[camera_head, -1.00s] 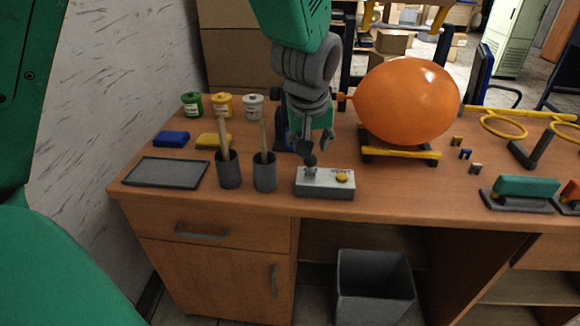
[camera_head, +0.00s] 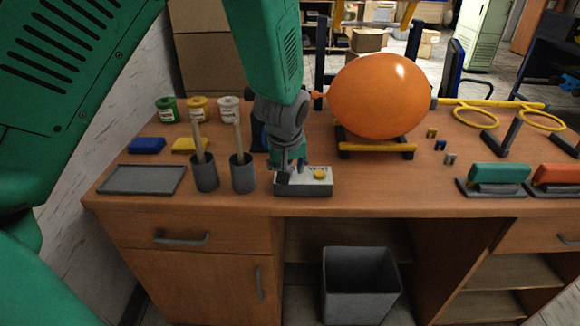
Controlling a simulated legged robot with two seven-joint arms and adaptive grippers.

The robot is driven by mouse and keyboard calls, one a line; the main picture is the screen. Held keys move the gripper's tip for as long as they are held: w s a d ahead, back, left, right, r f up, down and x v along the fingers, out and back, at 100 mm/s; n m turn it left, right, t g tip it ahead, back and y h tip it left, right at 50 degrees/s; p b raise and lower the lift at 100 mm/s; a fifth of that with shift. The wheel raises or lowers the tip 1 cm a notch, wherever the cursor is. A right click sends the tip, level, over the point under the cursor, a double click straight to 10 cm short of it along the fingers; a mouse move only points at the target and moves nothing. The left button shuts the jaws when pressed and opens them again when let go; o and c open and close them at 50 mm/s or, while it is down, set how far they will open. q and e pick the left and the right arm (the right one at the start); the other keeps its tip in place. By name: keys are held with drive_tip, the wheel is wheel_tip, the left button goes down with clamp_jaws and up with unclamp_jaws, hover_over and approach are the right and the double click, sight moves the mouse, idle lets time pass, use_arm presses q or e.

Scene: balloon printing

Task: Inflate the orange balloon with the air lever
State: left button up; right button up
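A large, round orange balloon (camera_head: 380,96) sits inflated at the back of the desk, above a stand with a yellow bar (camera_head: 377,147). Its neck points left, toward my arm. A grey-white control box (camera_head: 318,186) with a yellow button (camera_head: 320,174) stands near the desk's front edge. The air lever is on the box's left part, mostly hidden by my gripper. My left gripper (camera_head: 287,168) points down at that lever end, its fingers around or against it; contact and finger opening are unclear. My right gripper is not in view.
Two dark cups (camera_head: 243,175) with wooden sticks stand close left of the box. A grey tray (camera_head: 142,180), blue and yellow blocks and paint jars (camera_head: 197,109) are further left. Handled stamps (camera_head: 498,175) and yellow rings (camera_head: 476,117) are at right. A bin (camera_head: 360,285) stands below.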

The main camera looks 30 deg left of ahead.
use_arm(q)
drive_tip(key=shift+d, duration=0.1)
clamp_jaws()
drive_tip(key=shift+w+a+f, duration=0.25)
drive_tip(key=shift+a, duration=0.3)
drive_tip(key=shift+o, duration=2.2)
unclamp_jaws()
drive_tip(key=shift+s+d+r, duration=0.15)
drive_tip(key=shift+d+r, duration=0.15)
drive_tip(key=shift+d, duration=0.05)
drive_tip(key=v, duration=1.1)
drive_tip(key=shift+s+r, duration=0.2)
drive_tip(key=shift+r, duration=0.05)
